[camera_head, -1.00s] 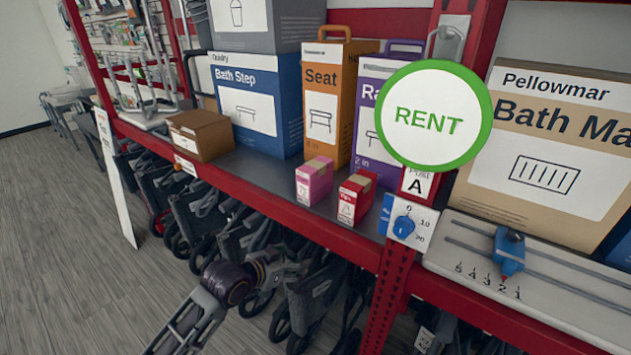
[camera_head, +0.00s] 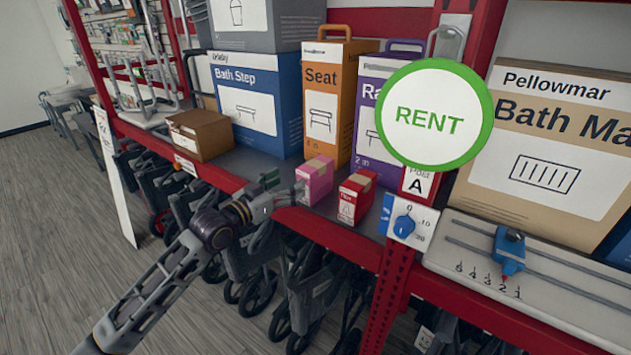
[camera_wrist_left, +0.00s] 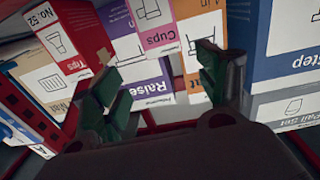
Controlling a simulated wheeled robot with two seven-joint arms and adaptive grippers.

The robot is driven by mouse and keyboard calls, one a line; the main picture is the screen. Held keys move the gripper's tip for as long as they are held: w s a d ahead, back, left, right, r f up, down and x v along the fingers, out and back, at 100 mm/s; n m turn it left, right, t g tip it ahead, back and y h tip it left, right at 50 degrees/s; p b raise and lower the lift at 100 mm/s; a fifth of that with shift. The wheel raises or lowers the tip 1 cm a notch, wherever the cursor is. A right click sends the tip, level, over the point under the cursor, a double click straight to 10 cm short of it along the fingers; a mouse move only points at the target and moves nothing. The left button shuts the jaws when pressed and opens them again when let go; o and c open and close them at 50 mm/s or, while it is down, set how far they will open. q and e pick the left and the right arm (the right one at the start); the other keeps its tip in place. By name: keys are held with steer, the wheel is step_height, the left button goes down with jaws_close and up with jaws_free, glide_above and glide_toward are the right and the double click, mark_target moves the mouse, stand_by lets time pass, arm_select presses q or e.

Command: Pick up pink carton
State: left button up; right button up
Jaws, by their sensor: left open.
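The pink carton (camera_head: 315,181) stands upright at the shelf's front edge in the head view, left of a red carton (camera_head: 356,198). My left gripper (camera_head: 286,185) is open and empty just left of and in front of the pink carton, near the shelf lip. In the left wrist view, which looks upside down, the pink carton (camera_wrist_left: 158,38) with its "Cups" label shows beyond and between the spread fingers of the left gripper (camera_wrist_left: 155,62). The red carton (camera_wrist_left: 72,38) shows to the left there. I cannot tell whether a finger touches the pink carton. My right gripper is not in view.
A brown box (camera_head: 200,135) sits left on the shelf. Tall Bath Step (camera_head: 255,105), Seat (camera_head: 322,100) and purple (camera_head: 372,150) boxes stand behind. A round RENT sign (camera_head: 428,116) and red post (camera_head: 390,290) are on the right.

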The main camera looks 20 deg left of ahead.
mark_target(311, 166)
arm_select(q)
steer(key=shift+w+d, duration=0.1)
stand_by(0.3)
steer(key=shift+p+x, duration=0.65)
steer(key=shift+x, duration=3.4)
steer(key=shift+w, duration=0.15)
steer(key=shift+w, duration=0.1)
steer(key=shift+w+d+f+p, duration=0.15)
steer(key=shift+w+p, duration=0.1)
steer(key=shift+w, duration=0.5)
steer(key=shift+w+d+f+p, duration=0.1)
steer(key=shift+w+d+p, duration=0.1)
steer(key=shift+w, duration=0.5)
steer(key=shift+x, duration=1)
steer(key=shift+f, duration=0.1)
steer(key=c, duration=1.4)
